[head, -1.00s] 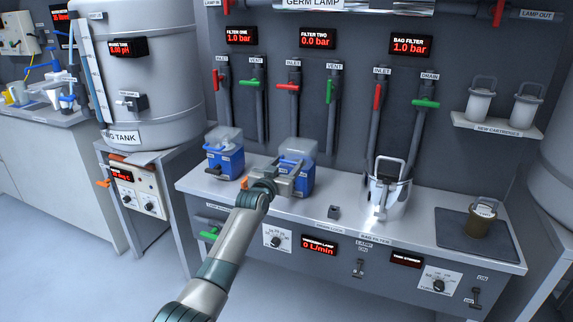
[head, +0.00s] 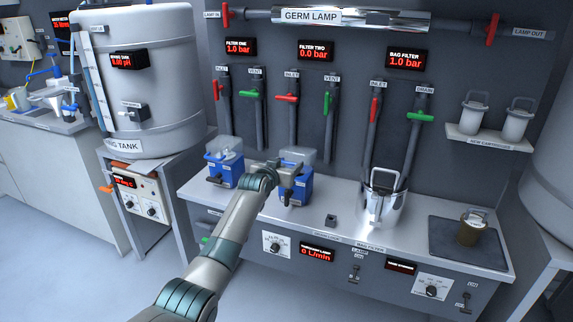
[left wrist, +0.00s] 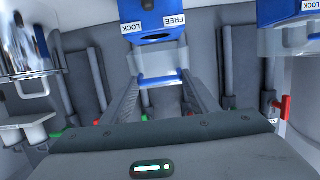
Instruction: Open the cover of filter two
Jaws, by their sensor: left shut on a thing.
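Filter two (head: 303,190) is a blue box with a clear cover (head: 303,156) on the bench, under the display reading 0.0 bar (head: 316,50). My left gripper (head: 292,172) is at its front and hides part of it. In the left wrist view filter two's blue body (left wrist: 158,14), with LOCK and FREE labels, is at the top. The clear cover hangs below it in that picture, with a blue handle bar (left wrist: 160,79). My left gripper's fingers (left wrist: 161,84) are shut on this bar. I cannot tell how far the cover is raised.
Filter one (head: 224,165) stands close at left, its display at 1.0 bar.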

